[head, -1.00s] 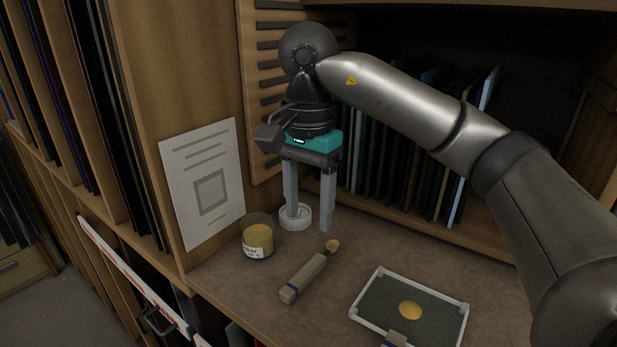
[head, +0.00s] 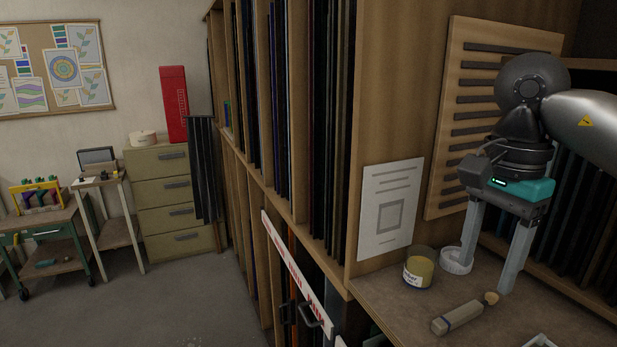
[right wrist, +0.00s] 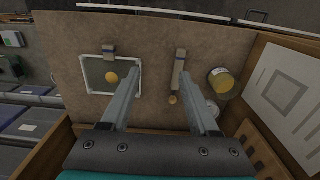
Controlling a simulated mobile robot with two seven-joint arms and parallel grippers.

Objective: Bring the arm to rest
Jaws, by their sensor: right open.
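My right gripper (head: 489,246) is open and empty, pointing down above the back of the brown worktop in the head view. In the right wrist view its two fingers (right wrist: 165,105) stand wide apart with nothing between them but the worktop below. Its arm reaches in from the right edge of the head view. My left gripper is in neither view.
A wooden-handled tool (head: 460,316) lies in front of the gripper. A paper sheet (head: 390,208) hangs on the cabinet side. A slatted board (head: 462,120) stands close behind the gripper. Open floor (head: 150,310) lies left.

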